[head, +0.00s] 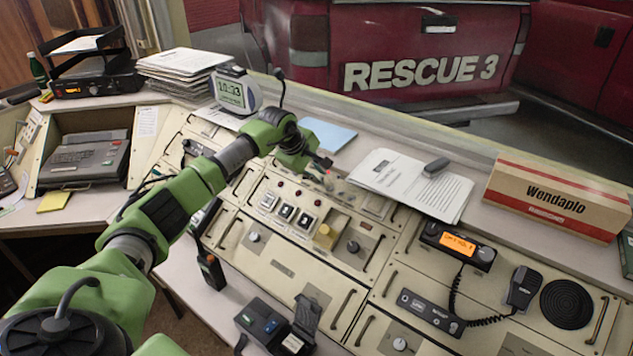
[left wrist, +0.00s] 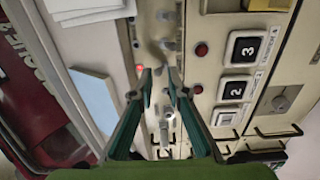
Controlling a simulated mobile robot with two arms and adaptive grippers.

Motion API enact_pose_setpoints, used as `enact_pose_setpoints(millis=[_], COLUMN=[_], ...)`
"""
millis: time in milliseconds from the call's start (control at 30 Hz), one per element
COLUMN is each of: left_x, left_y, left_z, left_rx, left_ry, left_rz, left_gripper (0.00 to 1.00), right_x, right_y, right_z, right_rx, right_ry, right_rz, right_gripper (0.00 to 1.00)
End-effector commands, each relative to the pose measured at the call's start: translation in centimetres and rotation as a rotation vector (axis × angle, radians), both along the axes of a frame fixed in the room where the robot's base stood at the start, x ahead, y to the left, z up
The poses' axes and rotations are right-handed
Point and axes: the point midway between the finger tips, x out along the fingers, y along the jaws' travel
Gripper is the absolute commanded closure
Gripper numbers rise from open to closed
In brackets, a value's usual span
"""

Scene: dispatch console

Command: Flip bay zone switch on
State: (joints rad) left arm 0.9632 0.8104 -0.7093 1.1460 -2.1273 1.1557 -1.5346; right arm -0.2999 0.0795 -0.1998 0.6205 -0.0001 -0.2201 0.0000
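My left gripper (head: 322,168) is over the upper strip of the console, beside a row of small metal toggle switches (head: 342,188). In the left wrist view my left gripper (left wrist: 160,72) has its two fingers apart, with a narrow gap between the tips. A pale metal toggle (left wrist: 166,122) shows between the fingers, and another toggle (left wrist: 168,46) lies just beyond the tips. I cannot tell whether the fingers touch any toggle. The toggle labels are unreadable, so I cannot tell which is the bay zone switch. My right gripper is not in view.
White numbered push buttons (head: 286,211) and red lamps (head: 300,192) sit in front of the toggles. Papers (head: 410,185) with a grey object on them, a blue sheet (head: 328,134) and a clock (head: 232,93) stand behind. A radio (head: 457,246) is at right.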

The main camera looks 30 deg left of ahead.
Motion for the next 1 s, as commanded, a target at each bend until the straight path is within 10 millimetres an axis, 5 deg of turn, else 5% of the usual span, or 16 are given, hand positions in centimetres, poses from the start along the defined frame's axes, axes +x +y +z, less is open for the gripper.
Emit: enact_pose_setpoints(millis=[433,1000], left_x=[-2.0,-2.2], left_y=[0.2,0.2], left_z=[3.1,3.4], left_rx=[0.001,0.0], left_ry=[0.001,0.001], left_rz=[0.0,0.001], left_gripper=[0.85,0.85], right_x=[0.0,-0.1], right_y=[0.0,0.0], right_z=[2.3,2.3], right_rx=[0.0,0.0], right_ry=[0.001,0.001], right_rz=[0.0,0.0], right_gripper=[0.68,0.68])
